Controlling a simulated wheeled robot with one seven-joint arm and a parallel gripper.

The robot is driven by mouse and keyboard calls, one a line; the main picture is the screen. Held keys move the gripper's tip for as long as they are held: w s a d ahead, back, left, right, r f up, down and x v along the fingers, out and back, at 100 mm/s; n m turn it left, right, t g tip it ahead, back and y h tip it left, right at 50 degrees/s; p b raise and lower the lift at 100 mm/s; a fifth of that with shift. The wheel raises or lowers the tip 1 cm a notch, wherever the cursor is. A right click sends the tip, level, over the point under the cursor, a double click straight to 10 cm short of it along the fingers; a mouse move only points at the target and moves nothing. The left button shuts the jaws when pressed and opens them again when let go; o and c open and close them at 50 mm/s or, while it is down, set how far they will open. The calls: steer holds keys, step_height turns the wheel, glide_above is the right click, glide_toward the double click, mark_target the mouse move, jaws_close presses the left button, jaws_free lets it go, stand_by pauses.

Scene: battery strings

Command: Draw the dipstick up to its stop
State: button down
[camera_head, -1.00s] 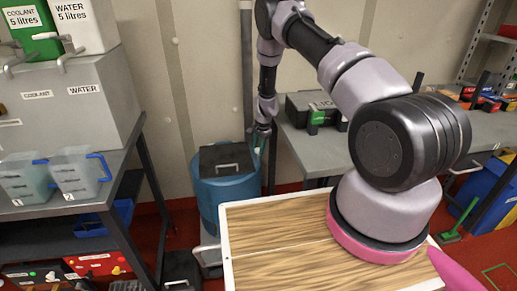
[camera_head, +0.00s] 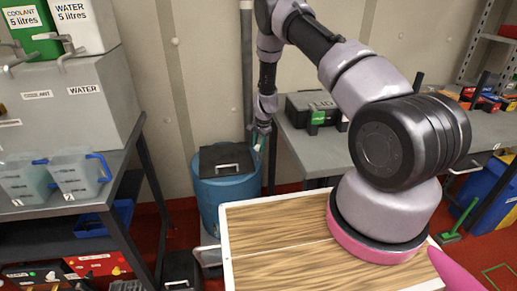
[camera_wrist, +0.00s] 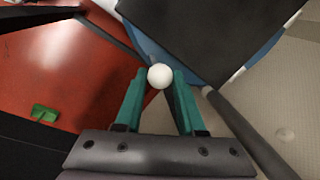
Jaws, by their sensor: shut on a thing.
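The dipstick shows only as a round white knob (camera_wrist: 160,76) between the tips of my gripper (camera_wrist: 159,80) in the wrist view. The two green fingers are shut on it. The rod below the knob is hidden by the knob. The knob stands beside the dark lid of the blue drum (camera_wrist: 150,48). In the head view my gripper (camera_head: 259,141) is at the right rear rim of the blue drum (camera_head: 231,190), small and partly hidden. I cannot tell there how far the dipstick is drawn.
A black lid with a handle (camera_head: 226,159) covers the drum top. A grey pipe (camera_head: 247,70) runs down the wall behind. A bench with a black box (camera_head: 318,107) stands right, a shelf with jugs (camera_head: 78,176) left. A wooden top (camera_head: 270,232) lies in front.

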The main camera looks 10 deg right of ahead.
step_height(320, 180, up, 15)
steer(key=shift+w, duration=0.1)
stand_by(0.4)
steer(key=c, duration=0.5)
jaws_free()
step_height(320, 180, up, 11)
steer(key=s+d, duration=0.1)
steer(key=s, duration=0.1)
steer(key=shift+f, duration=0.2)
steer(key=shift+d, duration=0.1)
